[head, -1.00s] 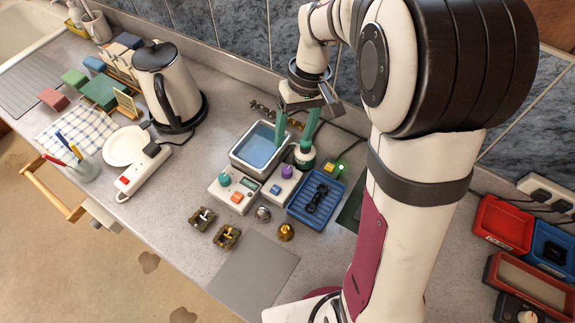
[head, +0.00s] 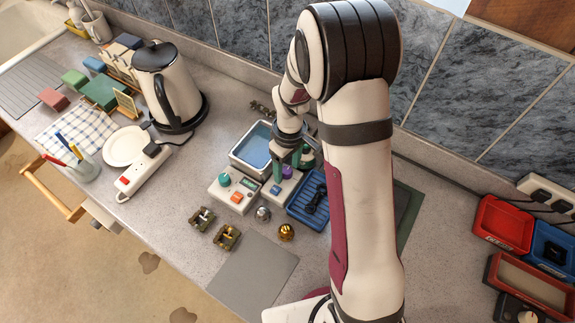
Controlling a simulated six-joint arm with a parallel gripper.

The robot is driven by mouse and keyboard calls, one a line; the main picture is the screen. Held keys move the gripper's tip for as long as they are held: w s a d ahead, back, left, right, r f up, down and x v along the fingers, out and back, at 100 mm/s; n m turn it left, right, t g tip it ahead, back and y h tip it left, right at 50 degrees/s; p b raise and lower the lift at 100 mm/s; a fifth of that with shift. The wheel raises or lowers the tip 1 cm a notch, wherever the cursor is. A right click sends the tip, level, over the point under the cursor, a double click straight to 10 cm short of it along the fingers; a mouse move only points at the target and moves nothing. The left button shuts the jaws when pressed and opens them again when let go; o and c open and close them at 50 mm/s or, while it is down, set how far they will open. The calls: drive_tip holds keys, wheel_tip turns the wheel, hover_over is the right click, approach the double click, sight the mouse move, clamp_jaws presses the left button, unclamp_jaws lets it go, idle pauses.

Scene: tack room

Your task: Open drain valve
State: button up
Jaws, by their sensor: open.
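A metal basin (head: 237,156) of blue liquid stands on the counter. In front of it are a white box with a teal knob (head: 224,180) and orange button, and a second white box with a purple knob (head: 287,172) and blue button (head: 275,190). No label tells me which part is the drain valve. My gripper (head: 293,164) points down beside the basin's right side. Its green fingers are open and stand about the purple knob; whether they touch it I cannot tell. My wrist hides the basin's right corner and what is behind it.
A blue ribbed tray (head: 302,208) with a black item stands close on the right. Small metal fittings (head: 228,237) lie in front. A kettle (head: 168,88) and power strip (head: 142,174) stand left. A grey mat (head: 252,277) is bare.

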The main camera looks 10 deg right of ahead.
clamp_jaws()
idle(0.3)
drive_tip(key=shift+m, duration=0.3)
drive_tip(key=m, duration=0.3)
drive_tip(key=shift+m, duration=0.4)
drive_tip(key=m, duration=0.4)
drive_tip(key=shift+s+m, duration=0.1)
drive_tip(key=shift+m, duration=0.2)
drive_tip(key=m, duration=0.4)
drive_tip(key=shift+m, duration=0.3)
drive_tip(key=shift+m+t, duration=0.3)
drive_tip(key=shift+m, duration=1.8)
drive_tip(key=shift+a, duration=0.1)
